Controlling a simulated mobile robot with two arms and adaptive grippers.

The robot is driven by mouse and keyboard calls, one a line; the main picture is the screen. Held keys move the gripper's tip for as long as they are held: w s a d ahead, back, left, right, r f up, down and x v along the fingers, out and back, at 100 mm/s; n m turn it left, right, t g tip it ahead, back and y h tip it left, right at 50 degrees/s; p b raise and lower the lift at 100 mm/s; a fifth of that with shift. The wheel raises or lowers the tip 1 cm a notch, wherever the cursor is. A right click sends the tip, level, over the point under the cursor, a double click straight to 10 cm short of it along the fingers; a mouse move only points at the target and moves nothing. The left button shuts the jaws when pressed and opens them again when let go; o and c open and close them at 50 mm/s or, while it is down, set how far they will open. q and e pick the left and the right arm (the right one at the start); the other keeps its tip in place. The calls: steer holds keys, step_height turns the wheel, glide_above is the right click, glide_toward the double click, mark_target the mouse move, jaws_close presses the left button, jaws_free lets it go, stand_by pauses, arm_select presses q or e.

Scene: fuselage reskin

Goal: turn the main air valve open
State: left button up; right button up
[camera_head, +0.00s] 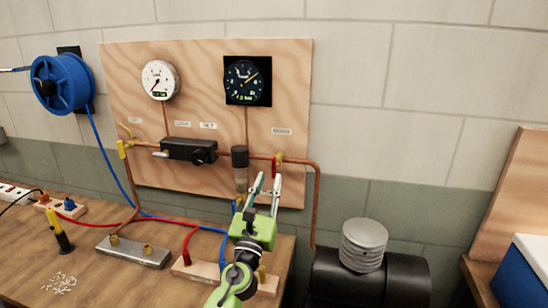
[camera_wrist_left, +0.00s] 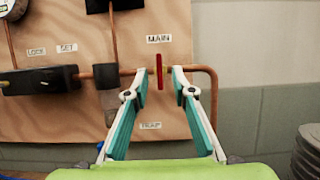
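The main air valve's handle (camera_wrist_left: 159,72) is a thin red piece under the "MAIN" label (camera_wrist_left: 159,39) on the wooden panel. In the left wrist view it stands upright across the horizontal copper pipe. My left gripper (camera_head: 268,180) is open in front of the panel. In the left wrist view its fingertips (camera_wrist_left: 159,70) stand either side of the handle, with gaps visible. Whether they reach its depth is unclear. My right gripper is not in view.
A filter cylinder (camera_head: 240,158) and a black regulator (camera_head: 188,150) sit on the same pipe, left of the valve. Two gauges (camera_head: 160,80) (camera_head: 246,81) are above. The workbench (camera_head: 150,278) holds hoses and fittings. A black tank (camera_head: 340,278) stands at lower right.

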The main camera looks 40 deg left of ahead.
mark_target(273, 165)
arm_select(q)
steer(key=p+x, duration=0.1)
steer(key=x, duration=0.6)
steer(key=shift+a, duration=0.1)
steer(key=shift+w+a, duration=0.1)
steer(key=shift+w, duration=0.15)
steer(key=shift+w+a, duration=0.1)
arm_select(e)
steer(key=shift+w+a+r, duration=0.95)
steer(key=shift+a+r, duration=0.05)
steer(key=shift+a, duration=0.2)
arm_select(q)
steer(key=shift+c, duration=1.2)
jaws_close()
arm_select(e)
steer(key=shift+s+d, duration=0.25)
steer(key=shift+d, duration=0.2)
